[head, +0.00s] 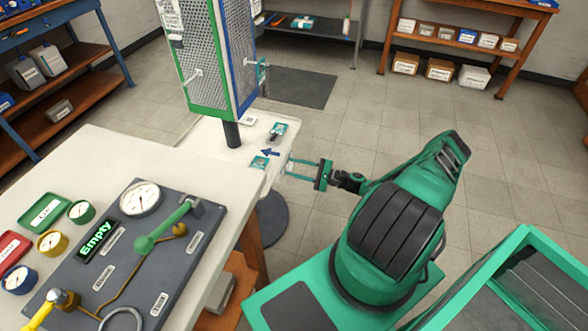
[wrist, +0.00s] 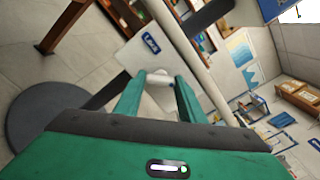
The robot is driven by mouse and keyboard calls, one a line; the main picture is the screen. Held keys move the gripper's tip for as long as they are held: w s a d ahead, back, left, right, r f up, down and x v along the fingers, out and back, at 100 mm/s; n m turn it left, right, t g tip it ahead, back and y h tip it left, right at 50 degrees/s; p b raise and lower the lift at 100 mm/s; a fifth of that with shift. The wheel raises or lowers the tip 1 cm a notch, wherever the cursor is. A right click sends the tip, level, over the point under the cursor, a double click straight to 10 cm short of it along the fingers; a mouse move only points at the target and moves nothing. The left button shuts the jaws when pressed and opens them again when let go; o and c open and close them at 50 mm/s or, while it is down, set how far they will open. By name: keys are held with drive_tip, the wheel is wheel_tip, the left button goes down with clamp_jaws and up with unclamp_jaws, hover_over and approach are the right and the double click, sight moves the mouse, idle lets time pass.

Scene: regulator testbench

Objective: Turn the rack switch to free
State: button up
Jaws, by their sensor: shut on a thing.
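In the wrist view my gripper (wrist: 160,84) has its two green fingers closed on a small pale rounded knob (wrist: 159,77), which looks like the rack switch. A blue label with white lettering (wrist: 151,44) lies on the pale plate just beyond it; I cannot read it surely. In the head view my gripper (head: 288,168) reaches left to the right edge of the white rack base (head: 205,143). The knob is not clear there, and I cannot tell which way the switch points. The perforated rack (head: 208,60) stands upright on a dark post above the base.
A blue arrow (head: 270,153) and small teal-and-white items (head: 278,130) are on the rack base. The bench (head: 130,155) with a grey regulator panel (head: 75,245) is at the left. A green-edged bin (head: 530,250) is at the lower right. Open floor lies beyond my arm.

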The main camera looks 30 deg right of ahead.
drive_tip(key=shift+d+f, duration=0.15)
drive_tip(key=shift+d, duration=0.05)
drive_tip(key=o, duration=0.9)
drive_tip(key=shift+o, duration=0.7)
drive_tip(key=shift+a, duration=0.1)
drive_tip(key=shift+s, duration=0.1)
drive_tip(key=v, duration=1)
drive_tip(key=shift+s+d, duration=0.25)
drive_tip(key=shift+d, duration=0.05)
